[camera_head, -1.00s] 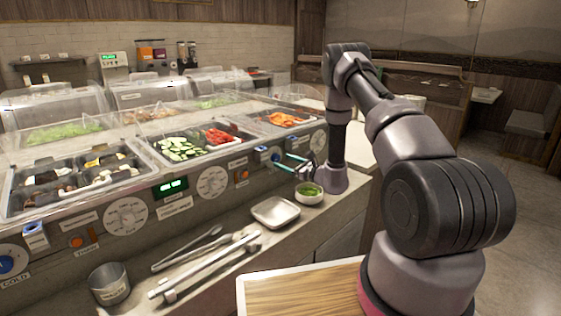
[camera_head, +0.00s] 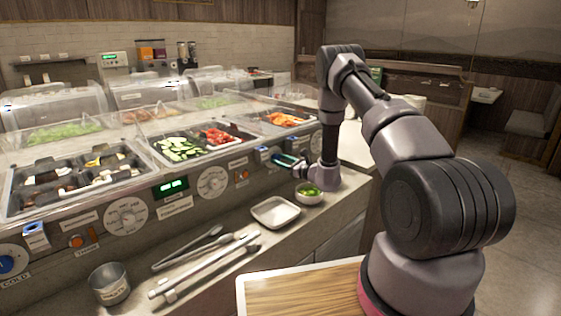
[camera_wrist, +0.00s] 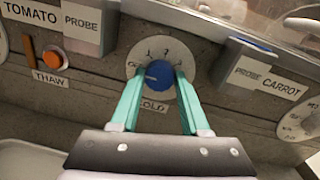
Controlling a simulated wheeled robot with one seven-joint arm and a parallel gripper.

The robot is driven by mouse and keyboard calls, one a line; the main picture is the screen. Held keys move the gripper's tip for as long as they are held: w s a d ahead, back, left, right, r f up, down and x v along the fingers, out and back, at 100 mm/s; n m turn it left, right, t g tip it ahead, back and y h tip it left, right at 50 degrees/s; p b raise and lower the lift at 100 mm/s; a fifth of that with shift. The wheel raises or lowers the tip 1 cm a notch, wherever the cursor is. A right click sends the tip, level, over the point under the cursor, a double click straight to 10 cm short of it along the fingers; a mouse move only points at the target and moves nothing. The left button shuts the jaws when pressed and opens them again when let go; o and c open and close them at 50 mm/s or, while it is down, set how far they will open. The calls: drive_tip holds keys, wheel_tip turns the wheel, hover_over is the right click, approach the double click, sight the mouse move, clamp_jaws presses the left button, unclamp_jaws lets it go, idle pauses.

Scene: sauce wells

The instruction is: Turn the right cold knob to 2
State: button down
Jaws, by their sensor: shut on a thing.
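The right cold knob (camera_wrist: 161,75) is a round blue knob on a pale dial plate (camera_wrist: 150,48), with the label COLD below it. The dial has small numbers along its top. A white mark on the knob points to the left side of the dial. My gripper (camera_wrist: 161,78) has teal fingers, one on each side of the knob, and is shut on it. In the head view my gripper (camera_head: 287,160) reaches the front panel at the right, and the knob is too small and covered to make out there.
The wrist view shows an orange THAW knob (camera_wrist: 52,58), a TOMATO probe label (camera_wrist: 82,25) and a CARROT probe label (camera_wrist: 247,73) beside the dial.

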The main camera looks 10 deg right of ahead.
drive_tip(key=shift+m, duration=0.3)
drive_tip(key=m, duration=0.4)
drive_tip(key=shift+d+f, duration=0.1)
drive_tip(key=m, duration=0.4)
drive_tip(key=shift+m, duration=0.3)
drive_tip(key=m, duration=0.4)
drive_tip(key=shift+f+m+t, duration=0.1)
drive_tip(key=shift+m+t, duration=0.2)
drive_tip(key=shift+t, duration=0.1)
drive_tip(key=shift+m, duration=2.1)
drive_tip(key=shift+f, duration=0.1)
drive_tip(key=shift+c, duration=1.9)
unclamp_jaws()
